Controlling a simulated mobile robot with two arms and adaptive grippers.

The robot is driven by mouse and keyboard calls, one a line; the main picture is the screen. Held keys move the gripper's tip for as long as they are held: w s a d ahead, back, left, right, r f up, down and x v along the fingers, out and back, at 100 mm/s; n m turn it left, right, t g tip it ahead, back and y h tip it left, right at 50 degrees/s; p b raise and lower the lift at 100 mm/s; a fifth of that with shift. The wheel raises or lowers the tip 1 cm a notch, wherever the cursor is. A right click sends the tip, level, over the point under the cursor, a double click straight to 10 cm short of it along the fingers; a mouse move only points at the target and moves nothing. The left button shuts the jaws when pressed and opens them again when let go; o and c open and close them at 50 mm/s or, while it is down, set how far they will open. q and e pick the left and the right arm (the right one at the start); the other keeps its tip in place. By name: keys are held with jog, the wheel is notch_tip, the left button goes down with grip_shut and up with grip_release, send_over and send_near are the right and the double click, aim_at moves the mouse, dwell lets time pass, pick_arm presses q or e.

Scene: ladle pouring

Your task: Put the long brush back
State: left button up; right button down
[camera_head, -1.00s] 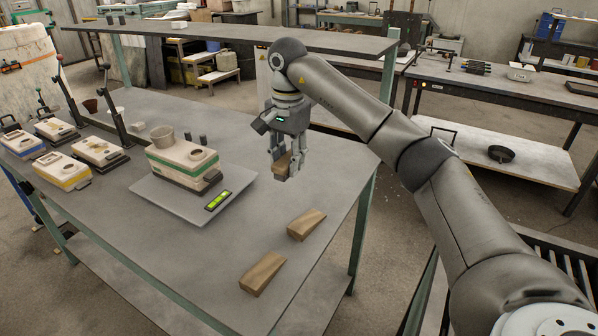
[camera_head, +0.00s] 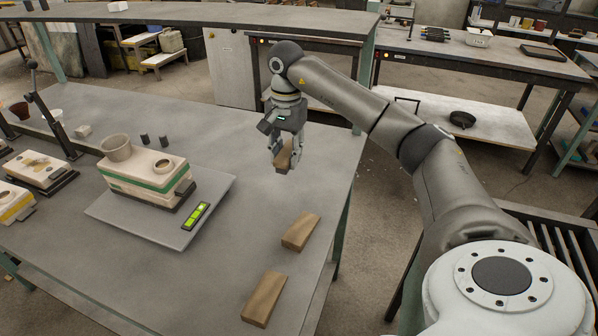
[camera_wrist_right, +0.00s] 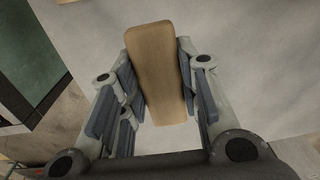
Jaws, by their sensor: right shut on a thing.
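My right gripper (camera_head: 286,163) is shut on a tan wooden piece (camera_wrist_right: 159,70), gripped between its fingers. It also shows in the head view (camera_head: 283,159). The piece is long and block-like with rounded ends; I see no bristles, so I cannot tell whether it is the long brush. The gripper points down over the grey table (camera_head: 225,130), right of the scale. I cannot tell whether the piece touches the table. Two similar wooden pieces lie on the table nearer to me, a middle one (camera_head: 300,232) and a front one (camera_head: 264,299). My left gripper is not in view.
A raised shelf (camera_head: 180,14) runs along the back. The table is clear around the gripper.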

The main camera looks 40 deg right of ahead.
aim_at(299, 184)
jog(key=d+f, duration=0.1)
jog(key=s+d+f, duration=0.1)
jog(key=shift+f, duration=0.4)
jog(key=shift+s+d+f, duration=0.15)
jog(key=shift+f, duration=0.1)
jog(key=f, duration=0.3)
jog(key=shift+s+d+p, duration=0.15)
jog(key=shift+d+p, duration=0.05)
jog(key=shift+p, duration=0.15)
jog(key=shift+f, duration=0.25)
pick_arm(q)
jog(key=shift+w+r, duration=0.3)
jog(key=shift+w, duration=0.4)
pick_arm(e)
jog(key=c, duration=1.5)
grip_release()
jog(key=shift+f, duration=0.15)
jog(key=o, duration=0.4)
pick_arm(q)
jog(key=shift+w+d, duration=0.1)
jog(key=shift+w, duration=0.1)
pick_arm(e)
jog(key=shift+o, duration=0.2)
